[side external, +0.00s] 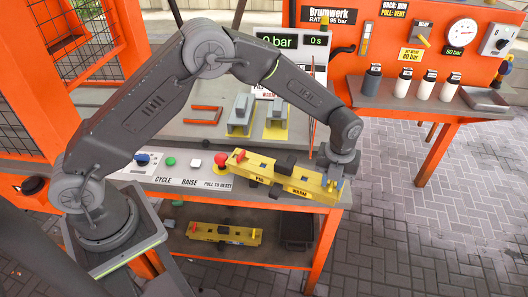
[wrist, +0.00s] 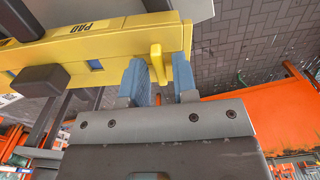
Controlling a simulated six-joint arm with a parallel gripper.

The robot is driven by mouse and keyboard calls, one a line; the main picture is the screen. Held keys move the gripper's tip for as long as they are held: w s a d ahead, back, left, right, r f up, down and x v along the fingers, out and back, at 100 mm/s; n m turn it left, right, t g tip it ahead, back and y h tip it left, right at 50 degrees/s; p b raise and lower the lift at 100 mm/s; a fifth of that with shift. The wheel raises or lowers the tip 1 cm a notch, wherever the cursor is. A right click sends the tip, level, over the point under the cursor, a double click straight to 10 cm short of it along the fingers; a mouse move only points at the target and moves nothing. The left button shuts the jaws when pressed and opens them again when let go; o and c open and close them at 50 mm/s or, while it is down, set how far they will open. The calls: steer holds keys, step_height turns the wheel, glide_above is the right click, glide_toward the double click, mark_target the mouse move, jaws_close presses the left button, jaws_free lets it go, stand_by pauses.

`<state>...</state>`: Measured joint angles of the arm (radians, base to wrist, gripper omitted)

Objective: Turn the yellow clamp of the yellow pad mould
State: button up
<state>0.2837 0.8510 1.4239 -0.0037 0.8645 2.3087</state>
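The yellow pad mould (side external: 283,178) lies at the front right edge of the bench, with dark blocks and a red piece at its left end. It fills the upper left of the wrist view (wrist: 110,42), with the label PAD upside down. The yellow clamp (wrist: 157,62) is a short lever sticking out near the mould's right end there. My gripper (wrist: 160,75) is open, with a blue-grey finger on each side of the clamp's end and gaps visible between. In the side view my wrist is over the mould's right end; the clamp is hard to make out there.
Another yellow mould (side external: 225,234) lies on the lower shelf beside a black box (side external: 297,231). The bench front has a red button (side external: 221,160). Grey and yellow blocks (side external: 242,115) stand behind. White bottles (side external: 398,86) stand on the right bench. Paved floor lies right.

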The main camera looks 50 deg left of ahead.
steer(key=o, duration=0.3)
steer(key=shift+r, duration=3.5)
steer(key=shift+r, duration=0.1)
steer(key=s+a+r+n+t, duration=0.1)
steer(key=s+a+r+n, duration=0.3)
steer(key=s+r+n, duration=0.3)
steer(key=s+a+r+n+t, duration=0.2)
steer(key=s+a+r+n, duration=0.3)
steer(key=r+n, duration=0.3)
steer(key=s+a+r+n+t, duration=0.1)
steer(key=s+a+n, duration=0.1)
steer(key=s+n, duration=0.5)
steer(key=s+a+n+t, duration=0.1)
steer(key=s+a+n, duration=0.2)
steer(key=s+n, duration=0.4)
steer(key=shift+s+a+r+n+t, duration=0.3)
steer(key=shift+s+r, duration=0.1)
steer(key=shift+s, duration=0.8)
